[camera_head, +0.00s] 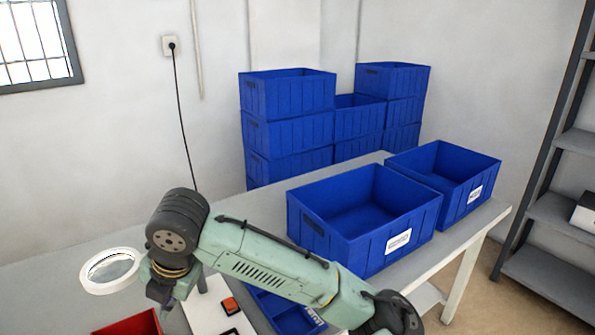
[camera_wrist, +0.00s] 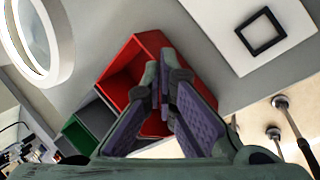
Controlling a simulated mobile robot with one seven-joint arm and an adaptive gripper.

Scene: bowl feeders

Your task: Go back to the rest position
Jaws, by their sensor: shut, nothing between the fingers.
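My gripper (camera_wrist: 163,80) shows in the wrist view with its two fingers together at the tips and nothing between them. The fingers overlap the view of a red bin (camera_wrist: 118,75). In the head view my arm reaches across the table to the left with its elbow raised. My gripper's fingers cannot be made out there.
A white ring-shaped magnifier (camera_head: 88,283) is close left of my wrist. Two blue bins (camera_head: 330,225) (camera_head: 450,195) stand on the table (camera_head: 60,285) at right, with stacked blue crates (camera_head: 290,135) behind. A green bin (camera_wrist: 75,132) is beside the red one.

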